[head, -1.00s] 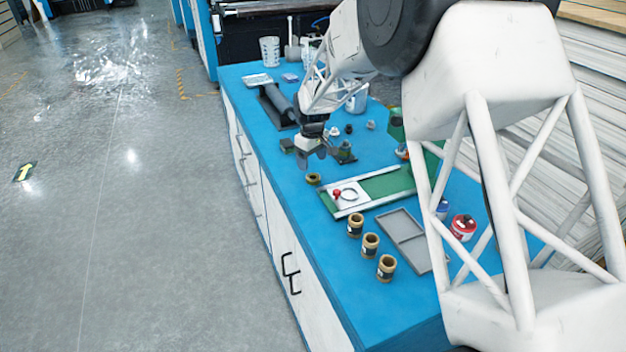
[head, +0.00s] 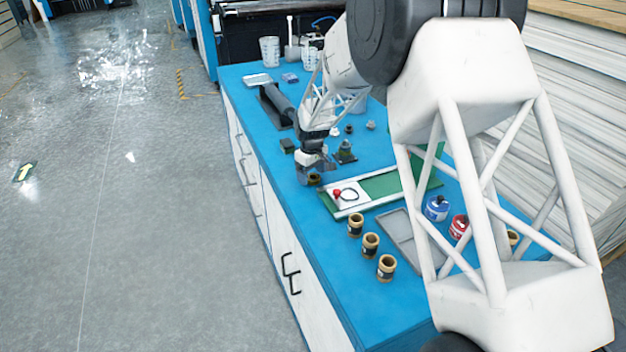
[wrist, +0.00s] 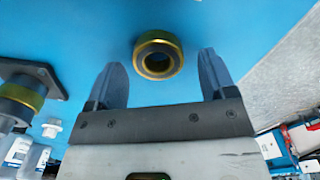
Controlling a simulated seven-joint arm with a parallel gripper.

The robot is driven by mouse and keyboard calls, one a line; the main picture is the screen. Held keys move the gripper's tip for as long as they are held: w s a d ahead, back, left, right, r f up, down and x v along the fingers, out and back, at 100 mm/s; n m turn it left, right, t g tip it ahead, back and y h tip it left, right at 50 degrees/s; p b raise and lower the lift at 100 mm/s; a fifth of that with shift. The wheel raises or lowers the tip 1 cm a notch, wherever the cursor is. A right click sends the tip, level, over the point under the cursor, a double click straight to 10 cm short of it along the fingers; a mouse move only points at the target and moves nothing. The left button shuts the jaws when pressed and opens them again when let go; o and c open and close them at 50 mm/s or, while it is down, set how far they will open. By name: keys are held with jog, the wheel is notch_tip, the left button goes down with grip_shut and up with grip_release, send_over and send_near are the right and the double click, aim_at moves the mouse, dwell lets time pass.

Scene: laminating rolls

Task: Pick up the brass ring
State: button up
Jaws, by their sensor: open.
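The brass ring (head: 314,179) is on the blue bench top near its left edge. In the wrist view the brass ring (wrist: 157,40) shows as a gold ring with a dark hole, lying ahead of and between my fingers. My gripper (head: 314,172) is low over it in the head view and partly hides it. In the wrist view my gripper (wrist: 162,72) is open, one finger to each side of the ring, with clear gaps and nothing held.
A black flanged piece with a brass band (wrist: 22,92) stands at left in the wrist view. A white and green board (head: 352,207) with a red knob lies near the ring. Several dark jars with brass-coloured rims (head: 370,244) and a grey tray (head: 395,228) are nearer.

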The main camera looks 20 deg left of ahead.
jog(key=shift+f, duration=0.35)
dwell(0.3)
jog(key=c, duration=1.1)
jog(key=shift+o, duration=0.2)
notch_tip(320, 180, up, 10)
jog(key=shift+w, duration=0.1)
dwell(0.5)
jog(key=w+d+r, duration=0.1)
jog(key=w+d, duration=0.1)
jog(key=w, duration=0.3)
jog(key=w+d+r, duration=0.1)
jog(key=w+d, duration=0.1)
jog(key=w, duration=0.3)
jog(key=w+d+r, duration=0.1)
jog(key=w+r, duration=0.1)
jog(key=w, duration=0.4)
jog(key=shift+d, duration=0.4)
